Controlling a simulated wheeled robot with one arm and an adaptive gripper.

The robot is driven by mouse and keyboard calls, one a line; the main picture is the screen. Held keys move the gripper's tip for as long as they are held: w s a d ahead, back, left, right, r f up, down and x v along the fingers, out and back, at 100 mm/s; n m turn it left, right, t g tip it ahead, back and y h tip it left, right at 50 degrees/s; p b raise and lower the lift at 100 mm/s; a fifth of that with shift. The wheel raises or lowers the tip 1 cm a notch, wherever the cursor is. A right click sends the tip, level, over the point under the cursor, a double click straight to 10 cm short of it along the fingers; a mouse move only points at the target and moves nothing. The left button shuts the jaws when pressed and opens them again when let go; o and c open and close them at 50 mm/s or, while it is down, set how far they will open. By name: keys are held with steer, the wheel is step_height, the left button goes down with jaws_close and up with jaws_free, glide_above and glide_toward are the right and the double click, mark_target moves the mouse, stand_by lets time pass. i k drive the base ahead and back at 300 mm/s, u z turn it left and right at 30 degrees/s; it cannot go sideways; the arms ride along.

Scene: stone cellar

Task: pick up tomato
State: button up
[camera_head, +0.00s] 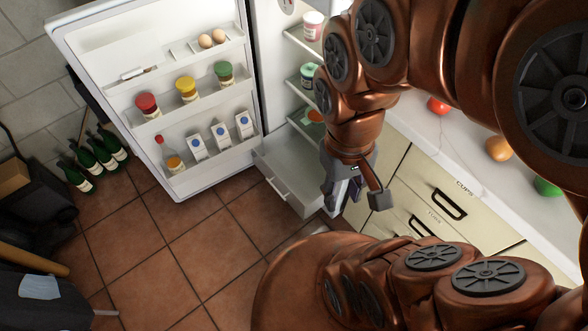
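A round red thing (438,106), which looks like the tomato, sits on the white counter (455,145). My arm hides part of it. My gripper (356,196) points down in front of the cabinet drawers, to the left of the red thing and lower in the picture. Its two fingers are spread apart and do not touch the red thing. A small dark purple patch shows between the fingers; I cannot tell what it is.
An orange fruit (498,149) and a green one (548,186) lie further along the counter. The fridge door (180,190) stands open, with a fridge drawer (290,180) pulled out. Green bottles (97,160) stand on the floor at left. The tiled floor (170,250) is clear in the middle.

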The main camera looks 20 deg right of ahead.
mark_target(437, 108)
steer(key=z, duration=1.25)
steer(key=k, duration=0.55)
steer(key=z, duration=0.65)
